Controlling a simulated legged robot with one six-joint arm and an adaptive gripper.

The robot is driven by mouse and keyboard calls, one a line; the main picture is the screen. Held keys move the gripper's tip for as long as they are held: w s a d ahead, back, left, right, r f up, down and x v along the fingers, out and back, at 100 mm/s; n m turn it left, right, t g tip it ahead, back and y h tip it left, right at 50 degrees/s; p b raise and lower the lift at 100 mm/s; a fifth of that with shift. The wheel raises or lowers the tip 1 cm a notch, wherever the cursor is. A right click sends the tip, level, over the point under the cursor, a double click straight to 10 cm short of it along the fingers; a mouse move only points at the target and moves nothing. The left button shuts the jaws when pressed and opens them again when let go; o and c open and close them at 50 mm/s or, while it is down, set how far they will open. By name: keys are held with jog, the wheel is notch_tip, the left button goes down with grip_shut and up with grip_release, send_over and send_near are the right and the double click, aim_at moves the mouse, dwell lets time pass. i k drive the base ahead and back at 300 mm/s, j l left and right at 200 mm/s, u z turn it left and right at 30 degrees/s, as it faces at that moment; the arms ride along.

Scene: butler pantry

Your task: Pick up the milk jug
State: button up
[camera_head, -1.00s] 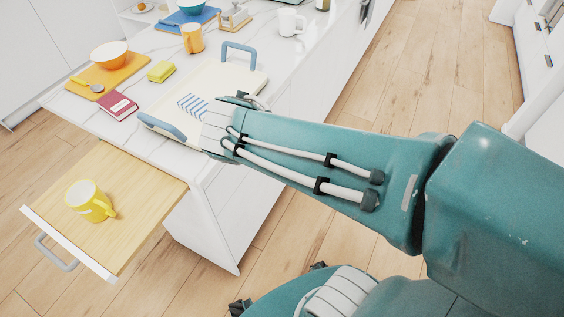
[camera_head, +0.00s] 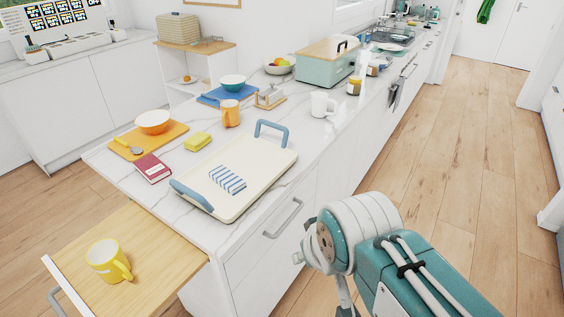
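A small white jug (camera_head: 323,104) with a handle stands upright on the marble counter, toward its right edge; it is the thing that looks most like the milk jug. What is inside it cannot be seen. My arm reaches in from the lower right, and its white wrist joint is in front of the counter's drawers, well short of the jug. My gripper's fingers cannot be made out. Nothing touches the jug.
A cream tray (camera_head: 262,190) with blue handles and a striped cloth (camera_head: 228,179) lies nearer than the jug. An orange mug (camera_head: 231,113), a wooden-based stand (camera_head: 270,97) and a jar (camera_head: 354,86) stand around it. An open drawer (camera_head: 160,245) holds a yellow mug (camera_head: 108,261). Floor at right is clear.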

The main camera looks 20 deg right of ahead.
aim_at(320, 100)
jog(key=j+u, duration=0.2)
jog(key=u, duration=1.05)
jog(key=z, duration=1.55)
jog(key=i+l, duration=0.3)
jog(key=i+l+u, duration=0.1)
jog(key=i+l, duration=0.2)
jog(key=l, duration=0.15)
jog(key=i+l+u, duration=0.1)
jog(key=i+l, duration=0.2)
jog(key=l, duration=0.15)
jog(key=i+l, duration=0.25)
jog(key=l, duration=0.15)
jog(key=i+l+u, duration=0.1)
jog(key=i+l, duration=0.2)
jog(key=l, duration=0.15)
jog(key=i+l, duration=0.25)
jog(key=l, duration=0.2)
jog(key=u, duration=0.05)
